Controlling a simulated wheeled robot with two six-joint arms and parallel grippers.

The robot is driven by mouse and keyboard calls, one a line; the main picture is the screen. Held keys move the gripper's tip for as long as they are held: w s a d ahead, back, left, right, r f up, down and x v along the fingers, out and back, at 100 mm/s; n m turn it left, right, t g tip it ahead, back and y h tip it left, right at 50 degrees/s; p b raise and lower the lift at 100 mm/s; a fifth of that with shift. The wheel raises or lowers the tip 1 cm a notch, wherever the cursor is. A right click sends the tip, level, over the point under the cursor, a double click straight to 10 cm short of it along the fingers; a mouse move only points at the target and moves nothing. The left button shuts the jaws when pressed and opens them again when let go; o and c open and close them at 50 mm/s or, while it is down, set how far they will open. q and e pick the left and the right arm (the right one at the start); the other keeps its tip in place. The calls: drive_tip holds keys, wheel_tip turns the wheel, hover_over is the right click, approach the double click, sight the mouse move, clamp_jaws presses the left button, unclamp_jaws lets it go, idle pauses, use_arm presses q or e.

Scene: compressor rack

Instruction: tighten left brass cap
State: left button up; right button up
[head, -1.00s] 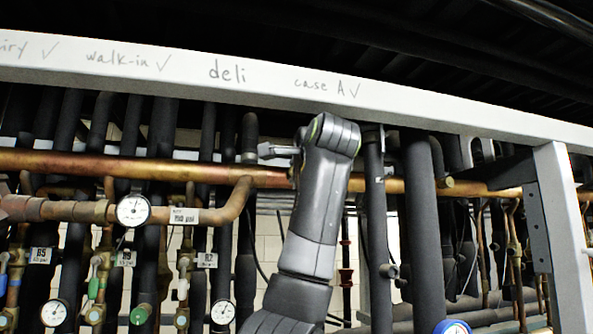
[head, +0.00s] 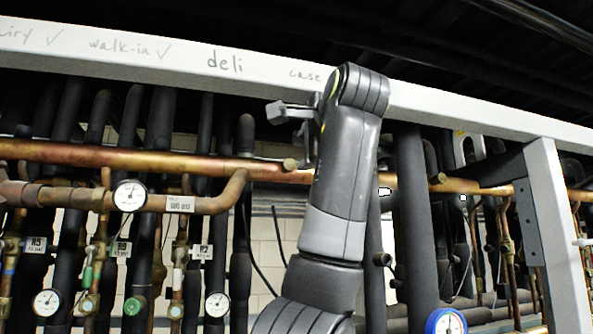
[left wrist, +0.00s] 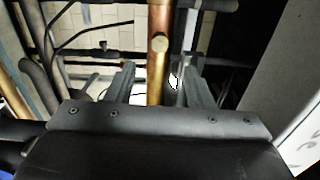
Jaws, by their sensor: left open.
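The left brass cap (head: 290,164) is a small round stub on the long copper pipe (head: 120,154), just left of my left arm. In the left wrist view a round brass cap (left wrist: 159,42) faces me on the copper pipe, between and beyond the finger tips. My left gripper (head: 287,113) is open and empty, above the cap in the head view and apart from it. Its two fingers (left wrist: 158,78) show in the left wrist view, either side of the pipe. A second brass cap (head: 437,179) is right of my arm. My right gripper is not in view.
A white beam (head: 225,62) with handwriting crosses above the pipes. A white post (head: 556,235) stands at the right. Black insulated pipes (head: 408,225) stand close around my arm. Gauges (head: 130,196) and valves fill the lower left.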

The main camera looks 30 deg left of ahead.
use_arm(q)
drive_tip(key=b+v, duration=0.2)
drive_tip(key=v, duration=0.6)
idle(0.4)
